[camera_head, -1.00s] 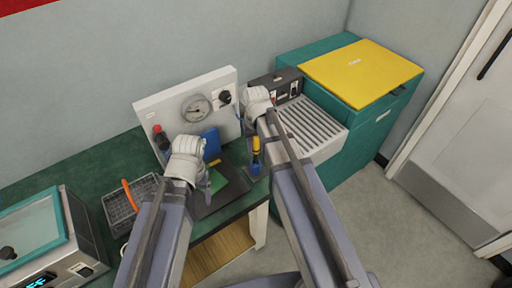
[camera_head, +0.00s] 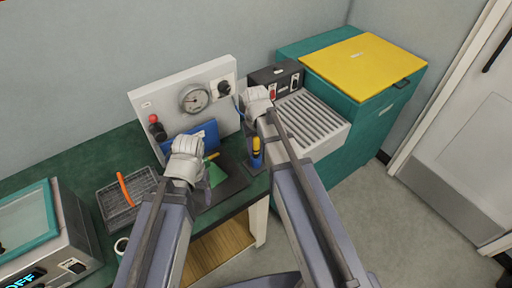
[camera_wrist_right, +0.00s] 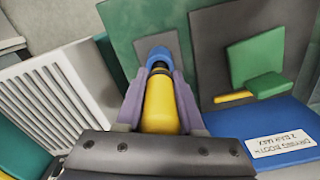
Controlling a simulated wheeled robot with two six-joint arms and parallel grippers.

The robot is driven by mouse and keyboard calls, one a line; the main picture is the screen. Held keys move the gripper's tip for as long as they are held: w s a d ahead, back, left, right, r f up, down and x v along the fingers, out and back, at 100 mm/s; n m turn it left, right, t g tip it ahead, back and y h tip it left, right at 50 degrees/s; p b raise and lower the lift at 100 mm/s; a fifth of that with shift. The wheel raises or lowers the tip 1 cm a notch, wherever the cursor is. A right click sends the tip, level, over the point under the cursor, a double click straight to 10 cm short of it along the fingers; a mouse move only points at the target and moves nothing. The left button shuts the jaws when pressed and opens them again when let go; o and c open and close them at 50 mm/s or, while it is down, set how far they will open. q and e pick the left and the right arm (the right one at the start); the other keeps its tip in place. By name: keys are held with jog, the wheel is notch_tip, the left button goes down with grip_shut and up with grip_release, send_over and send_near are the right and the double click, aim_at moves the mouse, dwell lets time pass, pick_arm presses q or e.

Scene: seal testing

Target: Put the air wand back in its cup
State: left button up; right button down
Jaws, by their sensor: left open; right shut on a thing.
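The air wand (camera_wrist_right: 160,105) is a yellow handle with a dark neck, held between the purple-grey fingers of my right gripper (camera_wrist_right: 158,98). In the head view the yellow wand (camera_head: 256,145) shows beside my right arm. Its lower end lines up with a small blue cup (camera_wrist_right: 158,43), which also shows below the wand in the head view (camera_head: 256,161). I cannot tell how deep the neck sits in the cup. My left gripper (camera_head: 207,180) is open over the dark mat with the green block; its fingers are partly hidden.
A white gauge panel (camera_head: 165,100) stands behind, with a blue labelled plate (camera_wrist_right: 285,130) in front. A wire basket (camera_head: 118,210) with an orange handle and a boxy machine (camera_head: 50,240) are at the left. A ribbed grey machine top (camera_head: 310,122) is close to my right arm.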

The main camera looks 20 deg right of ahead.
pick_arm(q)
jog(key=shift+f+b, duration=0.6)
pick_arm(e)
jog(key=shift+f, duration=0.6)
jog(key=shift+c, duration=2.2)
grip_release()
pick_arm(q)
jog(key=shift+r, duration=0.15)
pick_arm(e)
jog(key=shift+r, duration=0.15)
notch_tip(320, 180, up, 10)
jog(key=p, duration=1)
jog(key=shift+r+p, duration=0.25)
jog(key=shift+p, duration=0.15)
pick_arm(q)
notch_tip(320, 180, up, 10)
jog(key=shift+r, duration=0.2)
pick_arm(e)
jog(key=shift+f, duration=0.1)
